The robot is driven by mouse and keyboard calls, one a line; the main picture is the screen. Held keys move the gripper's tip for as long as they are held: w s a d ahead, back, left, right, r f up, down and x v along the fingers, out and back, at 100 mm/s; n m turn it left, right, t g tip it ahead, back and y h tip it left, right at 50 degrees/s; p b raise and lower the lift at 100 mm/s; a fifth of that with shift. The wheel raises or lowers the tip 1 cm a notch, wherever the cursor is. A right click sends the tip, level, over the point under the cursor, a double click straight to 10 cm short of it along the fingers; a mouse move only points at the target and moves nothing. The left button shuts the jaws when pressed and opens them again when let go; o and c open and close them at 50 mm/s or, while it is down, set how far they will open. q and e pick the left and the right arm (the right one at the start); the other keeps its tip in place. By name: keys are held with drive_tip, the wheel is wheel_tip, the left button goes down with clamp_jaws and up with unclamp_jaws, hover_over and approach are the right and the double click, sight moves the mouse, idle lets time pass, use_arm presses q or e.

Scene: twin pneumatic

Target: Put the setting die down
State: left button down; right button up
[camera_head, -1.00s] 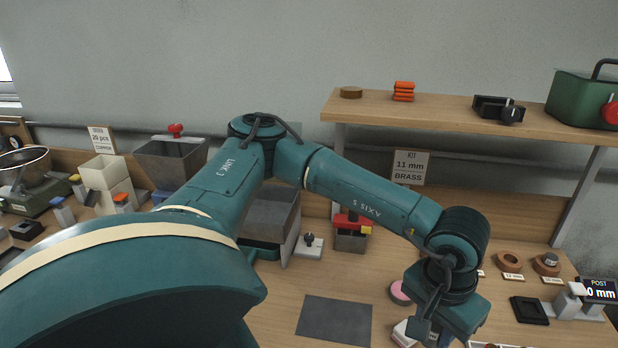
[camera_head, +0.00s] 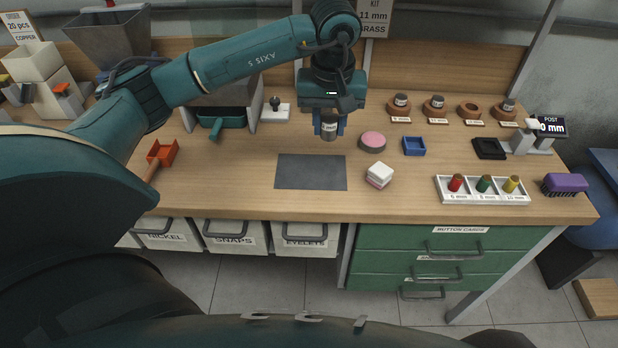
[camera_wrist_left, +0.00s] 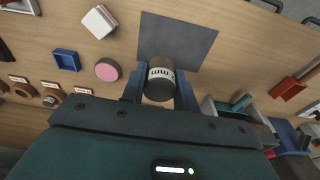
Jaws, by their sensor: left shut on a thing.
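The setting die is a dark grey cylinder with a white label ending in "mm" (camera_head: 329,129). It also shows in the left wrist view (camera_wrist_left: 159,83), where the label's number is not readable. My left gripper (camera_head: 329,122) is shut on it, with blue fingers on both sides, and holds it over the bench behind the dark grey mat (camera_head: 311,173). Round wooden holders stand in a row at the back right. The third holder from the left (camera_head: 470,109) is empty; the others (camera_head: 400,107) carry dies. My right gripper is not in view.
A pink round pad (camera_head: 372,141), a blue tray (camera_head: 414,146), a black tray (camera_head: 489,148) and a white block (camera_head: 379,175) lie right of the mat. A white rack (camera_head: 483,190) holds coloured pieces. The mat is bare.

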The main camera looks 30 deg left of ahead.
use_arm(q)
drive_tip(key=a+f+n+b, duration=0.1)
drive_tip(key=a+f+n, duration=0.1)
drive_tip(key=a, duration=0.2)
hover_over(311, 169)
drive_tip(key=f, duration=0.5)
drive_tip(key=shift+s+d+f, duration=0.1)
drive_tip(key=shift+s+f, duration=0.1)
drive_tip(key=shift+s, duration=0.05)
wheel_tip(311, 169, down, 2)
wheel_tip(311, 169, down, 2)
drive_tip(key=shift+f+p, duration=0.2)
drive_tip(key=shift+p, duration=0.2)
drive_tip(key=shift+f, duration=0.15)
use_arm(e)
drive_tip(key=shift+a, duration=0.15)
use_arm(q)
drive_tip(key=shift+f, duration=0.15)
drive_tip(key=c, duration=1.1)
unclamp_jaws()
drive_tip(key=shift+o, duration=0.2)
